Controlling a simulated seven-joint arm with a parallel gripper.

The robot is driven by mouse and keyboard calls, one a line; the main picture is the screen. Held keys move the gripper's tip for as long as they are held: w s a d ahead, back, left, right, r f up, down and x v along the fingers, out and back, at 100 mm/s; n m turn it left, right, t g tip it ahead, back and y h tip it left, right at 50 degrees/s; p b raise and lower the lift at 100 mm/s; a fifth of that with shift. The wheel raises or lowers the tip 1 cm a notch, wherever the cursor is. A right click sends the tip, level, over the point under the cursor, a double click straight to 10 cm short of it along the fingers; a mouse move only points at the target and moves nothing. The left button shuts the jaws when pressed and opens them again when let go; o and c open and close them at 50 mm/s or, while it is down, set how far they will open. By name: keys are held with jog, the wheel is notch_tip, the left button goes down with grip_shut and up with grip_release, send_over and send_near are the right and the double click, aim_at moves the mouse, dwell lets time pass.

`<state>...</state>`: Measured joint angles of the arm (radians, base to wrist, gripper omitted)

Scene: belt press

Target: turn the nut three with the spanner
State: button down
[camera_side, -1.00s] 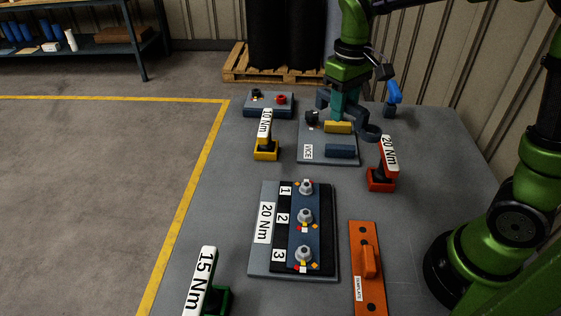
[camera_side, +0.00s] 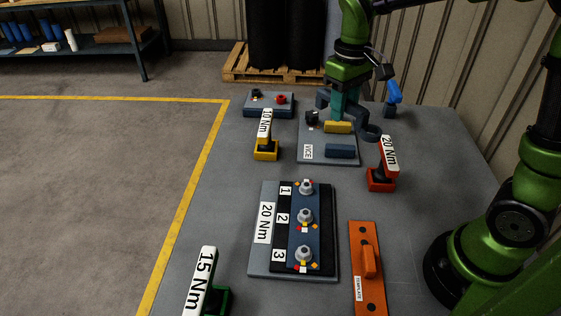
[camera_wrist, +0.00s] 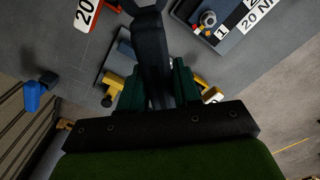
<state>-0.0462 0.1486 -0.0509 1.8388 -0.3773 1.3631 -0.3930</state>
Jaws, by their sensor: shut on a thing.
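Nut three (camera_side: 304,253) is a silver nut on the dark strip of the 20 Nm plate (camera_side: 262,262), beside the label 3. Nuts two (camera_side: 305,217) and one (camera_side: 306,187) sit behind it in a row. My gripper (camera_side: 345,106) is over the far end of the table, well behind the nuts. It is shut on a dark grey bar with a curved, open end, which looks like the spanner (camera_side: 371,132). In the wrist view the spanner (camera_wrist: 151,50) runs between my green fingers.
The vice plate (camera_side: 313,153), with yellow and blue blocks, lies under my gripper. Labelled stands are yellow 10 Nm (camera_side: 265,152), red 20 Nm (camera_side: 381,181) and green 15 Nm (camera_side: 222,299). An orange template (camera_side: 366,290) lies right of the nuts. A button box (camera_side: 270,106) stands at the back left.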

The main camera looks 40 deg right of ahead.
jog(key=s+a+f, duration=0.3)
jog(key=a, duration=0.7)
jog(key=s+a+f, duration=0.3)
jog(key=a, duration=0.7)
jog(key=shift+w+a+f+m, duration=0.1)
jog(key=shift+w+f+m, duration=0.15)
jog(key=shift+f+m, duration=0.8)
jog(key=shift+w+f+m, duration=0.2)
jog(key=shift+f+m, duration=0.25)
jog(key=shift+f, duration=1.05)
jog(key=shift+f, duration=1.6)
